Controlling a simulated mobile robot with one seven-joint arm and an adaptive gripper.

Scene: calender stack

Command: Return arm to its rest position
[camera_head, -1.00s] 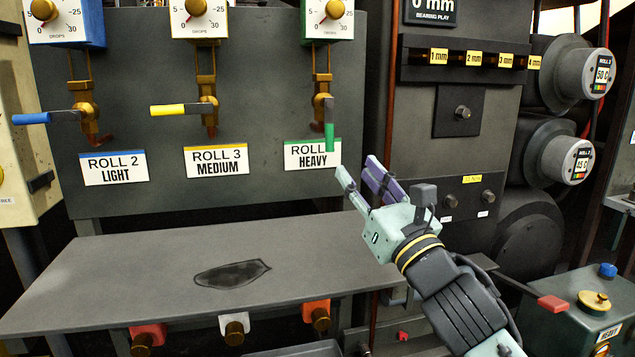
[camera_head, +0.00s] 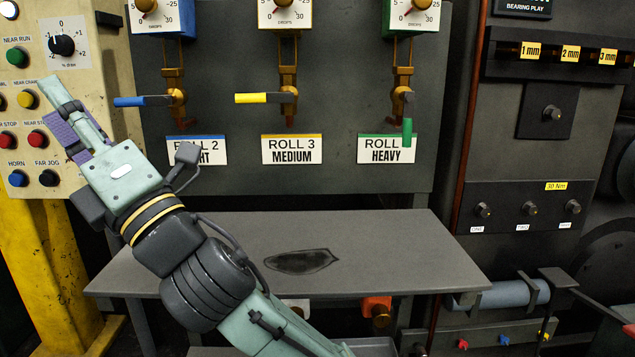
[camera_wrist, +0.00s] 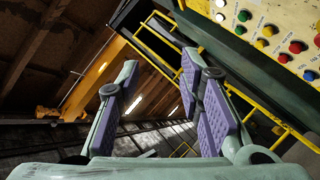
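My gripper (camera_head: 64,112) is raised at the left of the head view, with its fingers pointing up and left in front of the cream button panel. Its pale green fingers have purple pads. In the wrist view my gripper (camera_wrist: 160,65) is open, with an empty gap between the pads. My arm slants from the bottom centre up to the left, across the left part of the grey shelf (camera_head: 410,240). It hides part of the shelf and some of the ROLL 2 label (camera_head: 214,150). I cannot tell the exact distance from fingers to panel.
The button panel (camera_head: 95,150) stands on a yellow post (camera_head: 45,260) at left. The blue handle (camera_head: 145,101) and yellow handle (camera_head: 255,98) lie level; the green handle (camera_head: 407,132) hangs down. The shelf holds only a dark patch (camera_head: 300,261).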

